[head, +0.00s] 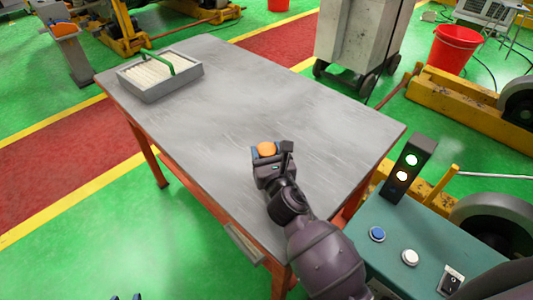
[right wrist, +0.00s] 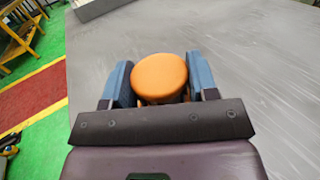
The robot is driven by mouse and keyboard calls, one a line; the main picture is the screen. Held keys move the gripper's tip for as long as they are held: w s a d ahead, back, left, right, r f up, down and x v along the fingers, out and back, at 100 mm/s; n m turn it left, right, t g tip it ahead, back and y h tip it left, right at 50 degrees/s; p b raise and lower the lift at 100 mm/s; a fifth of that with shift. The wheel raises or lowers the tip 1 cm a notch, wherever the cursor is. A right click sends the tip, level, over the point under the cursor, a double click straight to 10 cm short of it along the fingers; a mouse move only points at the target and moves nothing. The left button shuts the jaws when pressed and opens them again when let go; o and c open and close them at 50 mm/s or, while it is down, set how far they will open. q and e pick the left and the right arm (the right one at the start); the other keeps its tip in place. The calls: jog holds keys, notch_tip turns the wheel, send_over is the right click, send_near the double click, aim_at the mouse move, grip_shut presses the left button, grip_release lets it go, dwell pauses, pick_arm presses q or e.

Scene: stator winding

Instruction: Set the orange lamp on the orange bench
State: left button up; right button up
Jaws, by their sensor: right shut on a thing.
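The orange lamp (head: 266,149) is a round orange dome between the fingers of my right gripper (head: 272,158). In the right wrist view the lamp (right wrist: 160,76) sits between the two blue finger pads, with the right gripper (right wrist: 160,88) shut on it. The orange bench (head: 240,95) has a grey worn top and orange legs. The lamp is over the near part of the bench top; its underside is hidden, so I cannot tell whether it touches. Small dark tips at the bottom left edge of the head view may be my left gripper; too little shows.
A grey tray with a green handle (head: 160,85) stands on the bench's far left corner. A teal control panel (head: 395,245) with buttons and a signal light (head: 408,165) stands at the right. The middle of the bench top is clear. A grey wheeled cabinet (head: 358,40) stands behind.

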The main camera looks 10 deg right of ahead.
jog(key=shift+r, duration=0.1)
jog(key=shift+f, duration=0.25)
jog(key=o, duration=1)
jog(key=shift+o, duration=0.2)
jog(key=shift+r, duration=0.2)
jog(key=shift+s, duration=0.25)
jog(key=s, duration=1.1)
jog(key=shift+s+d, duration=0.25)
jog(key=shift+d, duration=0.15)
jog(key=shift+f, duration=0.1)
